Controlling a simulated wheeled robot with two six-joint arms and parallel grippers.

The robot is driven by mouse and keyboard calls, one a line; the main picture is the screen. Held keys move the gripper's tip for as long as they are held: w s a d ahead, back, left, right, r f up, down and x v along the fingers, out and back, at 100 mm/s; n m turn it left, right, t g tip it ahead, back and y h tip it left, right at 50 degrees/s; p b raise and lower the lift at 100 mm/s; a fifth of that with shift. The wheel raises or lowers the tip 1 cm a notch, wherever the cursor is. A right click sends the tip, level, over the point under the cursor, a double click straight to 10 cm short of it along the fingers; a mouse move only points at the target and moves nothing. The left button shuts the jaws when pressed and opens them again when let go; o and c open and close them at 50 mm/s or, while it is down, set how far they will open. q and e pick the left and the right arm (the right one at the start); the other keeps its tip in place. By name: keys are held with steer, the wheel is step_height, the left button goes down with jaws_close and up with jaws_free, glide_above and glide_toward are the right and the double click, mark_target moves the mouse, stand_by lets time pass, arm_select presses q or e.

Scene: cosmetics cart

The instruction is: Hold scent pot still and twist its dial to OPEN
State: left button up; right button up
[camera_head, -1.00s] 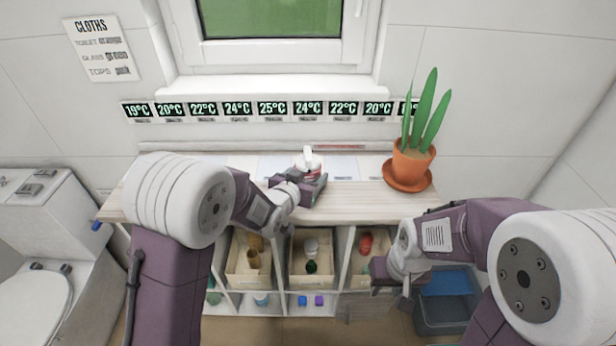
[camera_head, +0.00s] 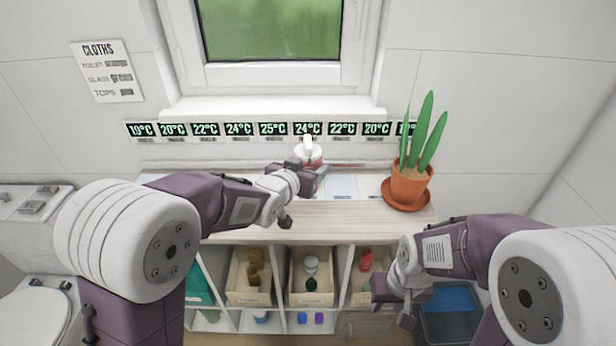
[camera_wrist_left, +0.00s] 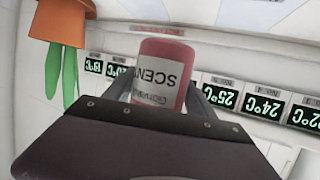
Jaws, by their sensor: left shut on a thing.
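The scent pot is a red-pink pot with a white label reading "SCENT" and a white top (camera_head: 308,150). It shows upside down in the left wrist view (camera_wrist_left: 163,75), where the camera is turned over. My left gripper (camera_head: 311,170) is shut on the pot, with one finger on each side in the left wrist view (camera_wrist_left: 163,98). The pot is upright, raised above the countertop near the wall. The dial and its marking are too small to read. My right gripper (camera_head: 393,304) is low in front of the right cubbies, empty, with its fingers apart.
A potted plant (camera_head: 410,185) in an orange pot stands on the right of the wooden countertop (camera_head: 340,222). Temperature displays (camera_head: 273,130) line the wall behind. Cubbies below hold wooden boxes (camera_head: 250,297) with small items. A dark bin (camera_head: 450,325) stands at lower right.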

stand_by(0.3)
